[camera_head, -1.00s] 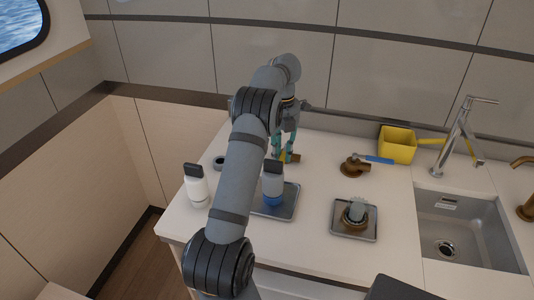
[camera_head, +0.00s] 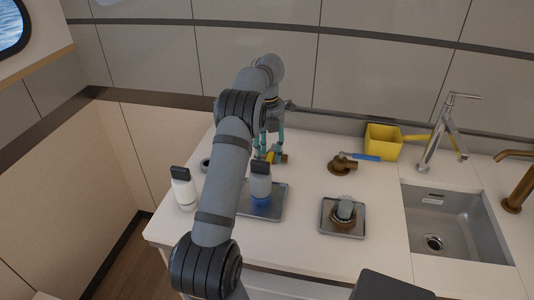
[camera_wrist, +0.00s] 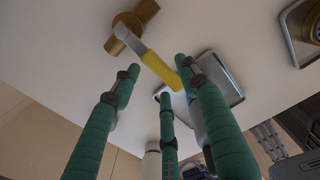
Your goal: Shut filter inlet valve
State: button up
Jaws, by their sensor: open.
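A brass valve (camera_wrist: 131,27) with a yellow lever (camera_wrist: 160,69) lies on the white counter in the wrist view. In the head view its yellow lever (camera_head: 270,156) and brass end (camera_head: 282,158) are partly hidden by my gripper (camera_head: 268,151). My gripper (camera_wrist: 158,80) has green fingers, open and spread around the yellow lever; I cannot tell whether any finger touches it. A second brass valve (camera_head: 340,166) with a blue lever (camera_head: 364,156) stands to the right. I see no label saying which is the filter inlet valve.
A yellow container (camera_head: 383,142), sink (camera_head: 468,232) and tap (camera_head: 437,140) are at right.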

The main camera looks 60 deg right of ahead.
aim_at(268, 158)
jog(key=shift+r, duration=0.1)
notch_tip(268, 158, up, 12)
dwell(0.7)
jog(key=shift+f, duration=0.2)
dwell(0.4)
notch_tip(268, 158, down, 12)
jog(key=shift+r, duration=0.1)
dwell(0.6)
jog(key=shift+r, duration=0.1)
